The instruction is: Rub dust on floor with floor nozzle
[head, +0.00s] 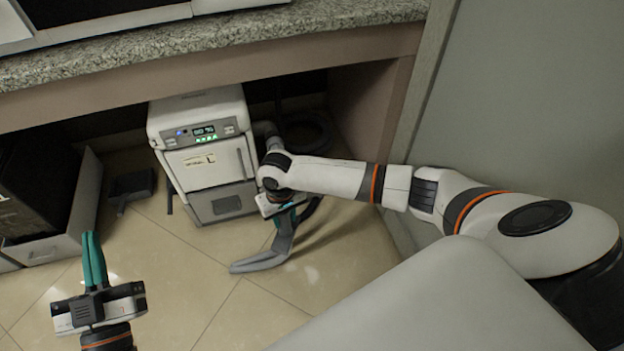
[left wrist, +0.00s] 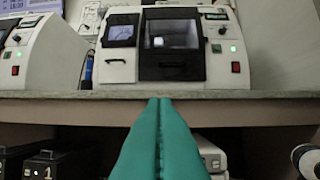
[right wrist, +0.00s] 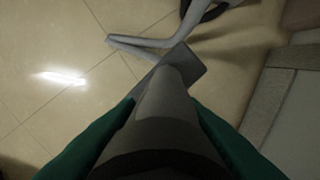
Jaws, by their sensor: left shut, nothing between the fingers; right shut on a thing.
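My right gripper (head: 287,212) is low under the counter, in front of the white machine. It is shut on the grey floor nozzle (head: 258,263), whose long curved part reaches down and left, close to the floor (head: 200,285). In the right wrist view, teal fingers hold a grey tube with a flat, wide end (right wrist: 187,68). A bent grey piece (right wrist: 140,43) shows beyond it; how they join is hidden. My left gripper (head: 94,260) is shut and empty at lower left; its closed fingers (left wrist: 160,125) fill the left wrist view's lower middle. I cannot make out dust.
A white machine (head: 205,160) with a lit panel stands under the granite counter (head: 215,38). A dark flat tool (head: 131,187) lies on the tiles beside an open box (head: 88,195). A grey panel (head: 520,100) bounds the right. Floor in front is clear.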

